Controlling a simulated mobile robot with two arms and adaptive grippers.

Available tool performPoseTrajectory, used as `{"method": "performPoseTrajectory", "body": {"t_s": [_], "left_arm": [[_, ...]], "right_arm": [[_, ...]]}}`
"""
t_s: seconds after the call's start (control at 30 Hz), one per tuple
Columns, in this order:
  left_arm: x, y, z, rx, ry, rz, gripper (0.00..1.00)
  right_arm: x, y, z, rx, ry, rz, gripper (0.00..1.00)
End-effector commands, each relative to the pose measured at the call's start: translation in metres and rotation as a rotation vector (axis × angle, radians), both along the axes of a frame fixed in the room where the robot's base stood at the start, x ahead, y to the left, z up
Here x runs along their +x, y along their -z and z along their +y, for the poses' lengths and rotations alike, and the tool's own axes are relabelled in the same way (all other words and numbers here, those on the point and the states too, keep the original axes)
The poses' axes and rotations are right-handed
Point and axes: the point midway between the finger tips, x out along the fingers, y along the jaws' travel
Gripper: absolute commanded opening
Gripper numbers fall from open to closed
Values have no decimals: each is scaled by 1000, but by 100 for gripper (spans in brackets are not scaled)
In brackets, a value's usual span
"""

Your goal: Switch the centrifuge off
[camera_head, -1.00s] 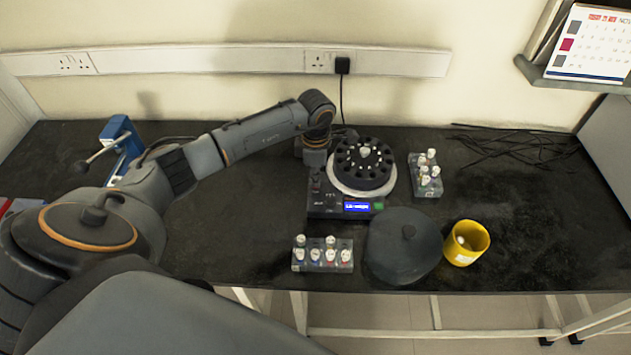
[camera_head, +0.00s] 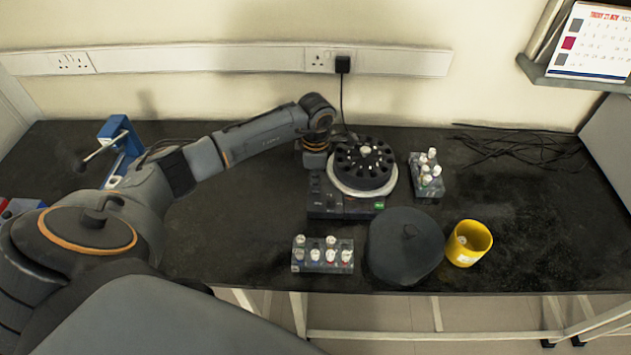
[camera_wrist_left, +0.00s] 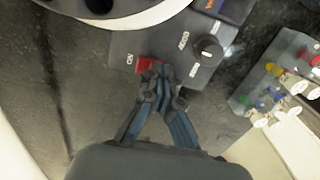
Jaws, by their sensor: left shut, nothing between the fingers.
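The centrifuge (camera_head: 345,208) stands on the dark bench, its black rotor (camera_head: 363,165) uncovered with tubes in it. Its front display (camera_head: 350,206) looks dark in the head view. In the left wrist view, the centrifuge's grey panel (camera_wrist_left: 135,45) shows a red switch (camera_wrist_left: 146,64) beside the word ON, and a black knob (camera_wrist_left: 207,47). My left gripper (camera_wrist_left: 160,78) is shut and empty, its fingertips at the red switch and partly covering it. I cannot tell whether they touch. In the head view its wrist is at the centrifuge's left side; the fingers are hard to make out.
A dark round lid (camera_head: 405,250) lies in front of the centrifuge, next to a yellow cup (camera_head: 468,245). Tube racks stand at front left (camera_head: 322,257) and right (camera_head: 427,183). A blue clamp-like device (camera_head: 118,140) is at left. Cables (camera_head: 520,145) lie at back right.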

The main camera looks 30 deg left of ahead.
Motion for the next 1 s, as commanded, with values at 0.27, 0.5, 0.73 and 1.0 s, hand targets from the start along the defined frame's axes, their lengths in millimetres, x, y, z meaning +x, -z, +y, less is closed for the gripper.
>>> {"method": "performPoseTrajectory", "body": {"t_s": [0.27, 0.5, 0.73, 1.0], "left_arm": [[1, -20, 1, 1, 0, -2, 0], [1, -39, 0, 0, 1, -2, 0], [0, -51, 0, 0, 0, 0, 0], [0, -50, 0, 0, 0, 0, 0]], "right_arm": [[0, -13, 1, 1, 0, 0, 49], [0, -25, 1, 1, 0, 0, 49], [0, -31, 1, 1, 0, 0, 49], [0, -30, 1, 1, 0, 0, 49]]}}
